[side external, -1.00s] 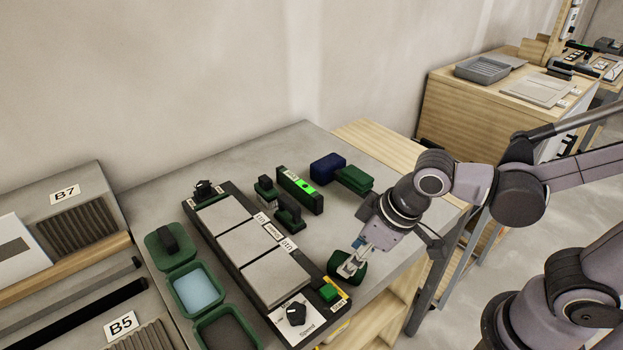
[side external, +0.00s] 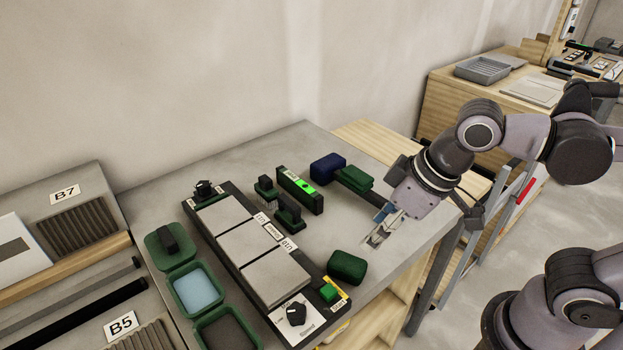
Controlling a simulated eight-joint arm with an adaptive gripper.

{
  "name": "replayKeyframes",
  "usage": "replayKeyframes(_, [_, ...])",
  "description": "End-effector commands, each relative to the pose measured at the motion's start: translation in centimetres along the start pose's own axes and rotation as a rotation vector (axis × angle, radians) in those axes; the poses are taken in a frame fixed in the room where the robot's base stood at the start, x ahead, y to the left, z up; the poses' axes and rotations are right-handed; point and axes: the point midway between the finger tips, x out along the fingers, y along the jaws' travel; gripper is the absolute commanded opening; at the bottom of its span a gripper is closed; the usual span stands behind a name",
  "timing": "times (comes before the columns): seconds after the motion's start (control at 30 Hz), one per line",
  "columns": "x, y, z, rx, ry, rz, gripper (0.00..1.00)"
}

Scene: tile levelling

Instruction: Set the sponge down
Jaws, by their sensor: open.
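The sponge is a dark green rounded block (side external: 347,267) lying on the grey table near its front edge, right of the tile fixture's green button. My gripper (side external: 374,240) is open and empty, above and to the upper right of the sponge, apart from it. Nothing shows between its fingers.
The tile fixture (side external: 226,198) with several grey tiles lies to the left. A green level (side external: 300,190), dark hand tools (side external: 288,210), a blue block (side external: 327,168) and a green block (side external: 355,180) stand behind. Green trays (side external: 196,290) line the left side. The table between level and sponge is clear.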

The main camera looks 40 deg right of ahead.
Motion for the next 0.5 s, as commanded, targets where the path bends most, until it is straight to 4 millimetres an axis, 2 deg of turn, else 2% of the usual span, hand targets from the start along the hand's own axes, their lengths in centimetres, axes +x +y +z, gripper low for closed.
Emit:
replayKeyframes(0.3, [1.1,8.9,0.7,0.242,0.151,0.126,0.51])
replayKeyframes(0.4, [1.2,10.9,1.1,0.292,0.187,0.160,0.51])
replayKeyframes(0.5, [1.2,11.9,1.4,0.317,0.206,0.179,0.51])
